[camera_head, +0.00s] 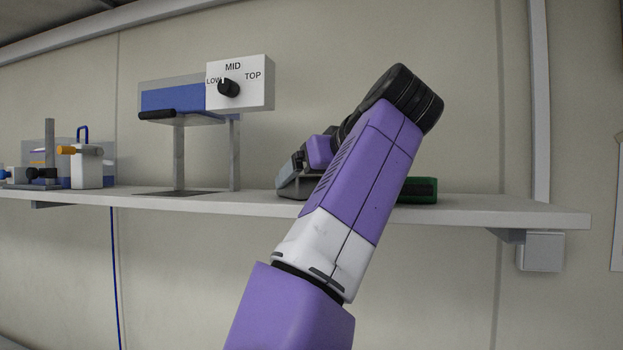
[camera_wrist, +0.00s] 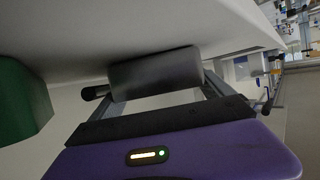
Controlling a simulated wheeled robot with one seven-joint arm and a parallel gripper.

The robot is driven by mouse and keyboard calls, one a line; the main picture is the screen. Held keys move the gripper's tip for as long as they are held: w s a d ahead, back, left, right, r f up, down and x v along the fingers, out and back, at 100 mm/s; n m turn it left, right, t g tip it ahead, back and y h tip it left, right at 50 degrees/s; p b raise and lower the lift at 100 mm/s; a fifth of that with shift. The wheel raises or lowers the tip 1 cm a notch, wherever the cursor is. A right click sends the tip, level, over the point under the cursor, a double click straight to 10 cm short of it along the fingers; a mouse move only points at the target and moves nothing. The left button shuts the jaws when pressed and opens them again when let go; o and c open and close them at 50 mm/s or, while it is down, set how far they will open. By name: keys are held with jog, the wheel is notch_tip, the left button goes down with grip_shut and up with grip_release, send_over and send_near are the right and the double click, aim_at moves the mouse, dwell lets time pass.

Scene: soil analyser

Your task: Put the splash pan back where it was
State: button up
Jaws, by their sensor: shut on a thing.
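A grey, round-edged piece, which I take to be the splash pan (camera_wrist: 155,74), sits between my fingers in the wrist view. My gripper (camera_head: 298,180) is shut on it, just above or at the shelf, right of the analyser; contact with the shelf cannot be told. My purple forearm hides much of the gripper and the piece in the head view. The soil analyser (camera_head: 240,85) has a white panel with a black knob marked LOW, MID and TOP, and a blue body on two grey legs. A dark flat patch (camera_head: 178,192) lies beneath it between the legs.
A green block (camera_head: 422,190) stands on the shelf (camera_head: 500,208) right of my arm; it also shows in the wrist view (camera_wrist: 22,100). A white container (camera_head: 87,168) and small apparatus stand at the far left. The shelf's right end is clear.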

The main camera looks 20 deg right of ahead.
jog(key=o, duration=1.6)
jog(key=shift+f, duration=0.1)
jog(key=b+v, duration=0.3)
jog(key=v, duration=0.9)
